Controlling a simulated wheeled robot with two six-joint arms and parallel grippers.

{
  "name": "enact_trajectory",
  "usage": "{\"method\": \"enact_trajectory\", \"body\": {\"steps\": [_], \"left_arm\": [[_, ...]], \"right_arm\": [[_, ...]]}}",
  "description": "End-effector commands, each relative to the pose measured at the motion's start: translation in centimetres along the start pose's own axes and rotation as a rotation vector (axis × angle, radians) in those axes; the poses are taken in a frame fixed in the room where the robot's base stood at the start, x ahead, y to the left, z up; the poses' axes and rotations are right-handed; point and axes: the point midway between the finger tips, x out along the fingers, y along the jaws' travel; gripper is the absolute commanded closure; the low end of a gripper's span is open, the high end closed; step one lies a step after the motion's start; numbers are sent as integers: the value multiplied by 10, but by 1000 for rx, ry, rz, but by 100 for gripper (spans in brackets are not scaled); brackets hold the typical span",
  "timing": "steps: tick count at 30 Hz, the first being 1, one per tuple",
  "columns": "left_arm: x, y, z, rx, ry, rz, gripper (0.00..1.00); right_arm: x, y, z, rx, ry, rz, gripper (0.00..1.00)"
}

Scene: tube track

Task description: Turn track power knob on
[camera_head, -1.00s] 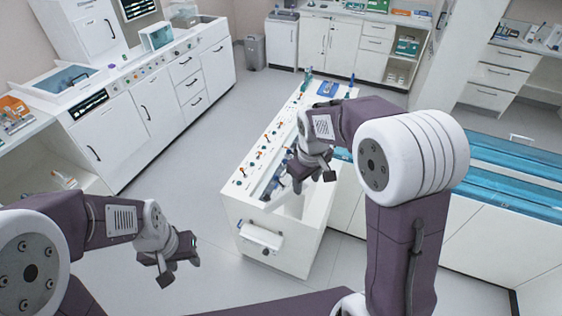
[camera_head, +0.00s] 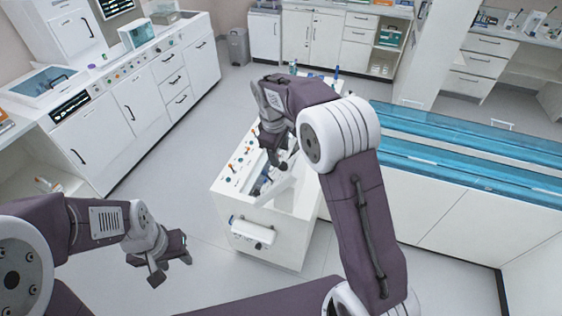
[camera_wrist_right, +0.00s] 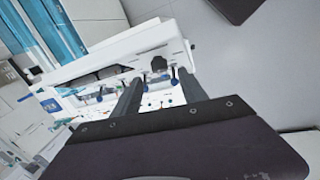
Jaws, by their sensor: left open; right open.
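A white cabinet (camera_head: 287,238) stands in the middle of the head view, with orange and blue knobs or levers (camera_head: 236,165) along its left top edge. Its near face carries a white panel (camera_head: 252,231) with a small dark round part (camera_head: 258,246); I cannot tell which part is the track power knob. My right gripper (camera_head: 277,158) is open above the cabinet top and hides part of it. In the right wrist view its two fingers (camera_wrist_right: 160,93) are apart, with blue-tipped parts (camera_wrist_right: 174,78) of the cabinet beyond. My left gripper (camera_head: 167,264) is open and empty over the floor.
A long blue-topped bench (camera_head: 450,170) stands to the right of the cabinet. A white counter with drawers (camera_head: 175,82) runs along the left wall. Grey floor (camera_head: 185,180) is free between the counter and the cabinet.

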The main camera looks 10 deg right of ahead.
Motion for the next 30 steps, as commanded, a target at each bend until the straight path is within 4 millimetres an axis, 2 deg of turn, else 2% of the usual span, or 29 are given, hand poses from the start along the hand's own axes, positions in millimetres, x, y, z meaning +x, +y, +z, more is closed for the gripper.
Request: {"method": "enact_trajectory", "body": {"steps": [6,9,13,19,24,25,30], "left_arm": [[-14,0,-2,0,0,0,57],[-17,0,-2,0,0,0,57],[-18,0,-2,0,0,0,57],[-17,0,-2,0,0,0,57],[-17,0,-2,0,0,0,57],[-17,0,-2,0,0,0,57],[-15,0,-2,0,0,0,57]], "right_arm": [[42,0,1,1,-3,-2,50],[54,0,1,2,-2,-2,50],[62,0,0,2,0,0,50],[62,0,0,2,1,0,50],[62,0,0,2,1,0,97],[62,0,0,2,1,0,100],[63,0,0,4,1,5,100]]}}
